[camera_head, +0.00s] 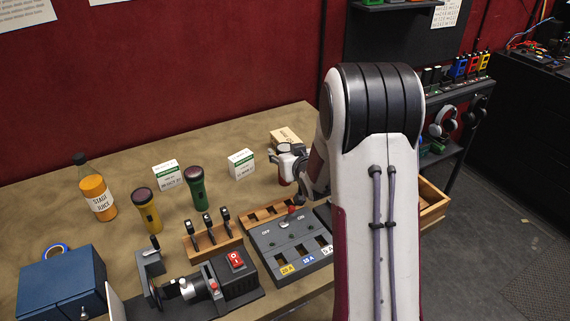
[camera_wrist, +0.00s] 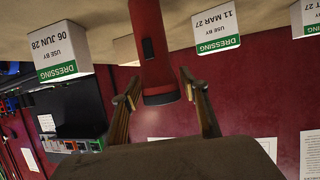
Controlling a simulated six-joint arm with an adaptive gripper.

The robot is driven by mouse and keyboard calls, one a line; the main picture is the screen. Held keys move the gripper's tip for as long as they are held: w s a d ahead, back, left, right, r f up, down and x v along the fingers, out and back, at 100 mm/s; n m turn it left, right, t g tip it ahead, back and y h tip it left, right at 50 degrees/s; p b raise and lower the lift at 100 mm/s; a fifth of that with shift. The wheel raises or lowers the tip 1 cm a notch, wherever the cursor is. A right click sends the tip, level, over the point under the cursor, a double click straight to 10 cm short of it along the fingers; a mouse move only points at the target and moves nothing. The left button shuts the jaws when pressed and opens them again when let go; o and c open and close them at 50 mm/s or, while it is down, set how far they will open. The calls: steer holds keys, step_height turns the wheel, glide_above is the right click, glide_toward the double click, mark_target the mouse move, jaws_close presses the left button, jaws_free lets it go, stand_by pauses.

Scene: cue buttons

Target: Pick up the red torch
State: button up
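The red torch (camera_wrist: 153,60) stands in the wrist view, which is upside down, with its wide head toward my gripper. My gripper (camera_wrist: 160,84) is open, with one finger on each side of the torch's head. A narrow gap shows between the head and each finger, so I see no grip on it. In the head view my gripper (camera_head: 286,168) is at the back right of the table, and a small red part of the torch (camera_head: 283,182) shows beneath it; my arm and gripper hide the rest.
Yellow (camera_head: 146,210) and green (camera_head: 196,188) torches stand to the left. White dressing boxes (camera_head: 241,164) stand close by, and a cardboard box (camera_head: 285,137) is behind. A grey switch panel (camera_head: 262,236) and a wooden rack (camera_head: 212,242) lie in front. A juice bottle (camera_head: 96,192) is far left.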

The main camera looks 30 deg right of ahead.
steer(key=c, duration=0.8)
steer(key=shift+r, duration=0.1)
steer(key=shift+r, duration=4.95)
